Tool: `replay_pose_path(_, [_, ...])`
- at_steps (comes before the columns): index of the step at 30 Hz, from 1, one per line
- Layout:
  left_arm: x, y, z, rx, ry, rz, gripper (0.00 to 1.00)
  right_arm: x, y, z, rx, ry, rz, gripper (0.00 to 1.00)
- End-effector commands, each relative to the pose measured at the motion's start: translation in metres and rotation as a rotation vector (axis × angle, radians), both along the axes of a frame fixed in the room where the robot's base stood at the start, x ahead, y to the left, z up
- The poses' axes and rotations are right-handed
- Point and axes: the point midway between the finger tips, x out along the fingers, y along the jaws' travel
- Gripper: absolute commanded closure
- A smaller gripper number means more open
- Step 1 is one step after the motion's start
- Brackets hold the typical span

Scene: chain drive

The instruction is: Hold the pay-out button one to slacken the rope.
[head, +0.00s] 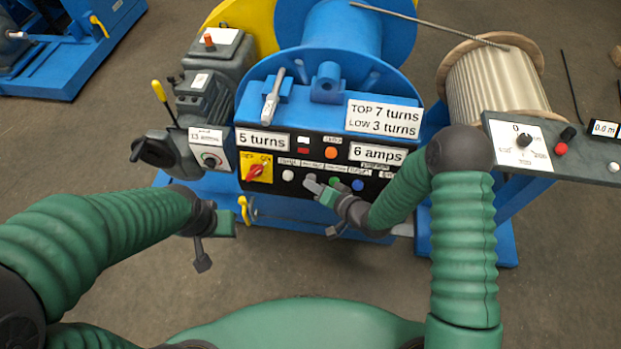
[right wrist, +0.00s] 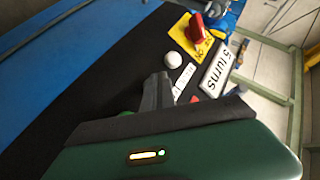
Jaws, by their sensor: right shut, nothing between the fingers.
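The black button panel (head: 268,193) is on the front of the blue winch (head: 335,38). A row of buttons shows there: white (head: 288,175), green (head: 334,182) and blue (head: 358,185). Their small labels are too blurred to read. My right gripper (head: 312,183) is shut and empty, its fingertips at the panel between the white and green buttons, hiding what is under them. In the right wrist view its fingers (right wrist: 157,92) point at the panel beside the white button (right wrist: 173,60); contact cannot be told. My left gripper (head: 207,250) hangs low left of the panel.
A red rotary switch (head: 256,169) on yellow sits left of the buttons. A wooden-flanged drum of pale coils (head: 495,85) stands right, behind a grey control box (head: 560,155). A grey motor (head: 203,100) with a yellow lever is left. Open floor lies in front.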

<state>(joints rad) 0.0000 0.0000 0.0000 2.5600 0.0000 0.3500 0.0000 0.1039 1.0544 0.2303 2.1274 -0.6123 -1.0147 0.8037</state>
Motion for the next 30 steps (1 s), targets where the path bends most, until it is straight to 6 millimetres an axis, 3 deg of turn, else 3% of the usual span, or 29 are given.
replay_pose_path(14, [0.0,0.0,0.006,0.0,0.0,0.0,0.64,-0.01,0.002,0.005,0.001,0.001,0.002,1.0])
replay_pose_path(30, [0.0,0.0,0.03,0.0,0.0,0.0,0.64,-0.052,0.009,0.027,0.001,0.002,0.002,1.0])
